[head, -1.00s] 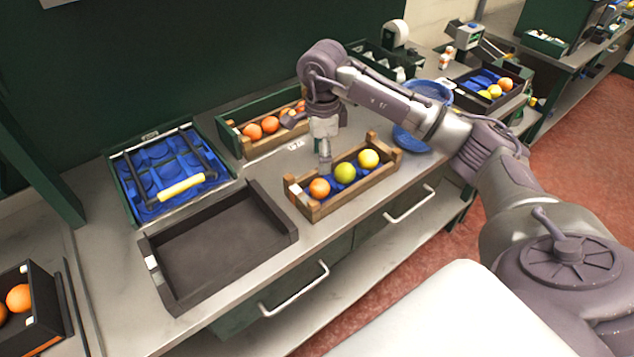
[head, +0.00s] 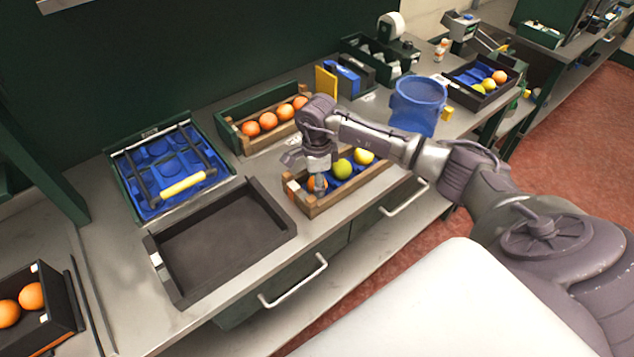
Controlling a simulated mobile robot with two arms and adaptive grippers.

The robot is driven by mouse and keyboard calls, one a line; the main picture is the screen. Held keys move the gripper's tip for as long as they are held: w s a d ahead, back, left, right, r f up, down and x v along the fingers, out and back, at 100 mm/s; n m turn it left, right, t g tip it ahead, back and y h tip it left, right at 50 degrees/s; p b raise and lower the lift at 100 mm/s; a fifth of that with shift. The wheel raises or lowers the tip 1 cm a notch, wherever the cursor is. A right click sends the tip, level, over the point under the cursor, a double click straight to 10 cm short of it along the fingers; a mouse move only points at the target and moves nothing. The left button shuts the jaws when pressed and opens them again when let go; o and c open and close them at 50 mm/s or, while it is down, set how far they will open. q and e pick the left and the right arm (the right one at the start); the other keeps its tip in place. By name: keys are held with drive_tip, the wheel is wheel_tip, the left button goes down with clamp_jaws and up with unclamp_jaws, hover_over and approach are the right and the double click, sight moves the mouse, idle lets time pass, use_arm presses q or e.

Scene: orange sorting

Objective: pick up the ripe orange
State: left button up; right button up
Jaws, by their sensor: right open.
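A wooden crate (head: 334,201) stands near the front edge of the bench. It holds an orange fruit (head: 311,184) at its left end and two yellow-green fruits (head: 342,168) to the right on a blue liner. My right gripper (head: 319,186) points down over the crate's left end, right at the orange fruit. It is open, and its fingers and wrist hide much of that fruit. I cannot tell whether the fingers touch it. My left gripper is not in view.
An empty dark tray (head: 222,240) lies left of the crate. Behind are a green-and-wood crate (head: 238,113) of oranges, a blue-lined box with a yellow handle (head: 182,186) and a blue bucket (head: 418,105). A dark box (head: 58,322) of oranges is at lower left.

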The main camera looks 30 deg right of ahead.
drive_tip(key=c, duration=0.8)
drive_tip(key=shift+r, duration=0.1)
